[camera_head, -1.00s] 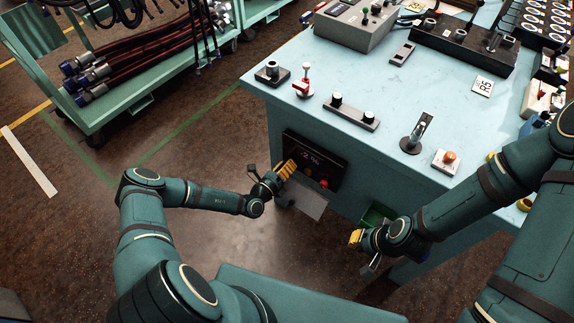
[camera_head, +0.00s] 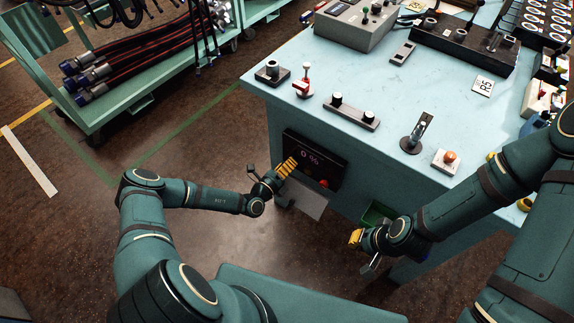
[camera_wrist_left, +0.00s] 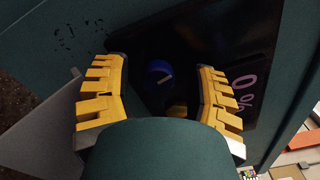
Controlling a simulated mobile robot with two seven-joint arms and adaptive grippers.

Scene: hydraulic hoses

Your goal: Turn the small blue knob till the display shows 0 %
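The small blue knob (camera_wrist_left: 158,71) shows in the left wrist view on a dark panel, with a light mark on its face. The display (camera_head: 312,158) on that panel reads 0 %; it also shows in the left wrist view (camera_wrist_left: 243,97). My left gripper (camera_head: 287,168) is at the panel's left part. Its yellow fingers (camera_wrist_left: 160,70) stand apart on both sides of the knob, with visible gaps. The knob is hidden in the head view. My right gripper (camera_head: 356,241) is away from the panel, low and to the right; its opening cannot be made out.
A red button (camera_head: 323,184) sits on the panel below the display. The panel is on the front of a pale blue bench (camera_head: 365,85) with levers and knobs on top. A green bin (camera_head: 376,213) is near my right gripper. A hose cart (camera_head: 125,90) stands at the left.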

